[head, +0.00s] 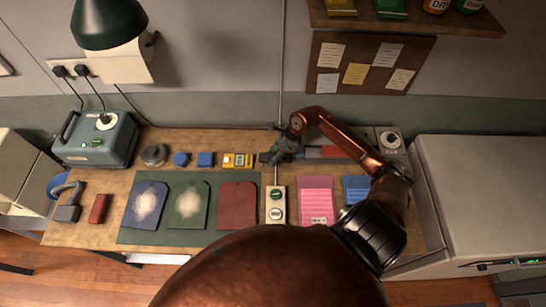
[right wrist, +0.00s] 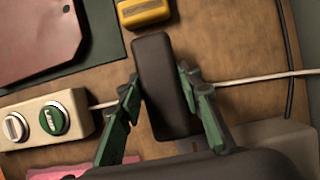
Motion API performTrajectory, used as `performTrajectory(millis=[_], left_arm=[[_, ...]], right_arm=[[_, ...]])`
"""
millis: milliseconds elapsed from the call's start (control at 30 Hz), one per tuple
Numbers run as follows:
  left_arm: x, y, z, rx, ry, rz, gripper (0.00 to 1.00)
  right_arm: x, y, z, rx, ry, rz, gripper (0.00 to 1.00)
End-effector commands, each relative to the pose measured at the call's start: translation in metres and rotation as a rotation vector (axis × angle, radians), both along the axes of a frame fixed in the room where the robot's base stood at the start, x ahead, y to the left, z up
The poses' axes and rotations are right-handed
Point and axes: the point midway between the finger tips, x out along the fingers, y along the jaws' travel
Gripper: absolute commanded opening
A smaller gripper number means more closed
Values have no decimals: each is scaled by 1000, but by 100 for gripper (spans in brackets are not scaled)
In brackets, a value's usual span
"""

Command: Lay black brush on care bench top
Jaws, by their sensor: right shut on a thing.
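My right gripper (head: 283,150) is over the back middle of the wooden bench top (head: 85,235), to the right of the yellow boxes. It is shut on the black brush (right wrist: 162,85), a long dark block between the green fingers (right wrist: 165,105) in the right wrist view. The brush is small and partly hidden by the fingers in the head view. I cannot tell whether it touches the wood (right wrist: 225,50) below. My left gripper is not in view.
A green mat (head: 130,237) holds blue, green and maroon pads. A pale control strip (head: 276,219) with knobs and a pink pad (head: 315,195) lie in front of my gripper. A teal machine (head: 97,138) stands at left. A white cord (right wrist: 240,80) crosses the wood.

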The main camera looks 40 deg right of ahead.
Motion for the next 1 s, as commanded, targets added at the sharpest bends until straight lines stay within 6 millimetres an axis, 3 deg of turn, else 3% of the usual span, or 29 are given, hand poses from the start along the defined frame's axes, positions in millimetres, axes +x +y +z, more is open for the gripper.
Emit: performTrajectory(millis=[467, 500, 733, 1000], left_arm=[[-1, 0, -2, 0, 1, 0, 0], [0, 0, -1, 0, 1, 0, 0], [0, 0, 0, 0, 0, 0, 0], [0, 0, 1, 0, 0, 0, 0]], right_arm=[[1, -1, -13, -2, -2, -1, 2], [1, -1, -12, -1, -3, -1, 35], [0, -1, -11, -1, -3, -1, 50], [0, -1, -10, -1, -3, -1, 50]])
